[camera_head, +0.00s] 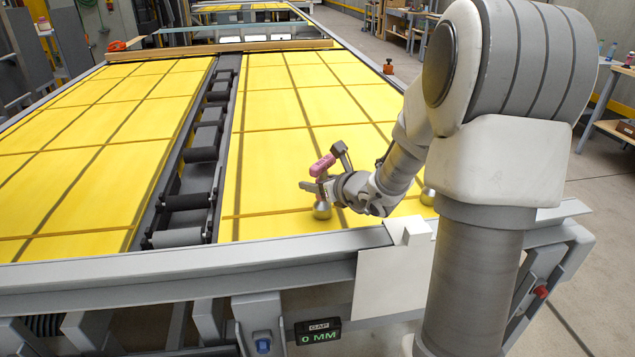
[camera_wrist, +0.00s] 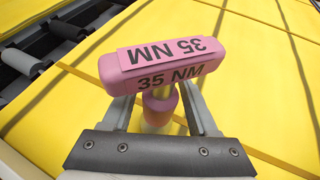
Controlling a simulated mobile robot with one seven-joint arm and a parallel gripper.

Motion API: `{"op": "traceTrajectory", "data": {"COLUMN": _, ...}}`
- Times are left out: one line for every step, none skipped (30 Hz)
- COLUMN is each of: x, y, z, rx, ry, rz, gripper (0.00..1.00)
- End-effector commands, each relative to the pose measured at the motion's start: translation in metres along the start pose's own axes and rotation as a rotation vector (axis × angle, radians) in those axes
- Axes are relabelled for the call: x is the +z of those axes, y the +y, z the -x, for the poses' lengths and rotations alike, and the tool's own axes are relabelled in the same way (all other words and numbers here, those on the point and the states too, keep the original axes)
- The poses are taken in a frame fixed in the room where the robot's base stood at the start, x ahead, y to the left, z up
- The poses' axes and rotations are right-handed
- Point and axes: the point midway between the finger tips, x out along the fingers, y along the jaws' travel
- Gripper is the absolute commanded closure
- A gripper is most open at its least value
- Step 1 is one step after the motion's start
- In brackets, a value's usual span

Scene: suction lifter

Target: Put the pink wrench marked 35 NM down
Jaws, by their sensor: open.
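The pink wrench marked 35 NM (camera_wrist: 170,62) fills the middle of the wrist view, with its label readable on two faces. Its shaft runs down between the two fingers of my gripper (camera_wrist: 160,112). The fingers are open, one on each side of the shaft, and I cannot tell whether either touches it. In the head view the pink wrench (camera_head: 322,165) shows at the end of my arm, above the yellow table (camera_head: 270,185) near its front edge. My gripper (camera_head: 318,188) is beside it there. The wrench's lower end is partly hidden by my gripper.
A dark roller channel (camera_head: 190,160) splits the yellow surface. A grey rail (camera_head: 180,262) runs along the front, with a display reading 0 MM (camera_head: 318,333) below.

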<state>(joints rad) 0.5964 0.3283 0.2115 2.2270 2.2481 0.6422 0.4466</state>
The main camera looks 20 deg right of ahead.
Motion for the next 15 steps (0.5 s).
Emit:
{"op": "traceTrajectory", "data": {"x": 0.0, "y": 0.0, "z": 0.0, "rx": 0.0, "ry": 0.0, "rz": 0.0, "gripper": 0.41}}
{"op": "traceTrajectory", "data": {"x": 0.001, "y": 0.0, "z": 0.0, "rx": 0.0, "ry": 0.0, "rz": 0.0, "gripper": 0.41}}
{"op": "traceTrajectory", "data": {"x": 0.002, "y": 0.0, "z": 0.001, "rx": 0.0, "ry": 0.0, "rz": 0.0, "gripper": 0.41}}
{"op": "traceTrajectory", "data": {"x": 0.003, "y": 0.0, "z": 0.001, "rx": 0.0, "ry": 0.0, "rz": 0.0, "gripper": 0.41}}
{"op": "traceTrajectory", "data": {"x": 0.004, "y": 0.0, "z": 0.002, "rx": 0.0, "ry": 0.0, "rz": 0.0, "gripper": 0.41}}
{"op": "traceTrajectory", "data": {"x": 0.003, "y": -0.001, "z": 0.006, "rx": -0.002, "ry": 0.0, "rz": 0.001, "gripper": 0.41}}
{"op": "traceTrajectory", "data": {"x": 0.003, "y": -0.001, "z": 0.01, "rx": -0.002, "ry": 0.0, "rz": 0.001, "gripper": 0.41}}
{"op": "traceTrajectory", "data": {"x": 0.003, "y": -0.001, "z": 0.015, "rx": -0.002, "ry": 0.001, "rz": 0.002, "gripper": 0.41}}
{"op": "traceTrajectory", "data": {"x": 0.004, "y": -0.001, "z": 0.022, "rx": -0.004, "ry": 0.0, "rz": 0.002, "gripper": 0.41}}
{"op": "traceTrajectory", "data": {"x": 0.004, "y": -0.001, "z": 0.028, "rx": -0.003, "ry": 0.0, "rz": 0.002, "gripper": 0.41}}
{"op": "traceTrajectory", "data": {"x": 0.004, "y": -0.001, "z": 0.034, "rx": -0.003, "ry": -0.001, "rz": 0.002, "gripper": 0.41}}
{"op": "traceTrajectory", "data": {"x": 0.004, "y": -0.001, "z": 0.043, "rx": -0.004, "ry": -0.001, "rz": 0.002, "gripper": 0.41}}
{"op": "traceTrajectory", "data": {"x": 0.004, "y": -0.001, "z": 0.049, "rx": -0.004, "ry": 0.0, "rz": 0.002, "gripper": 0.41}}
{"op": "traceTrajectory", "data": {"x": 0.004, "y": -0.001, "z": 0.056, "rx": -0.004, "ry": -0.001, "rz": 0.002, "gripper": 0.41}}
{"op": "traceTrajectory", "data": {"x": 0.004, "y": -0.001, "z": 0.064, "rx": -0.004, "ry": -0.001, "rz": 0.002, "gripper": 0.41}}
